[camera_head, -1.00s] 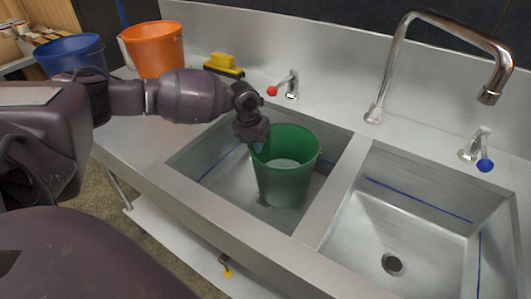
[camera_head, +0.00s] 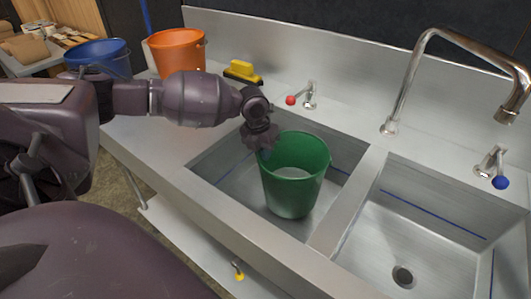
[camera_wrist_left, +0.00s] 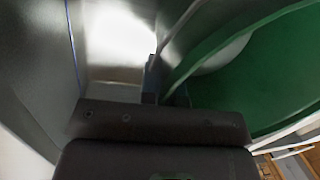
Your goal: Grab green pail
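The green pail (camera_head: 293,184) is upright in the left basin of the steel sink (camera_head: 232,187) in the head view. My left gripper (camera_head: 264,150) reaches down from the left onto the near-left part of its rim. In the left wrist view the fingers (camera_wrist_left: 165,88) are close together with the rim of the pail (camera_wrist_left: 275,75) between them, one inside and one outside. I cannot tell whether the pail's bottom touches the basin floor. My right gripper is not in view.
An orange bucket (camera_head: 177,55) and a blue bucket (camera_head: 98,56) stand left of the sink. A yellow brush (camera_head: 242,72) and a red-knobbed tap (camera_head: 309,95) are behind the basin. A tall faucet (camera_head: 440,75) rises at the right; the right basin (camera_head: 375,245) is empty.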

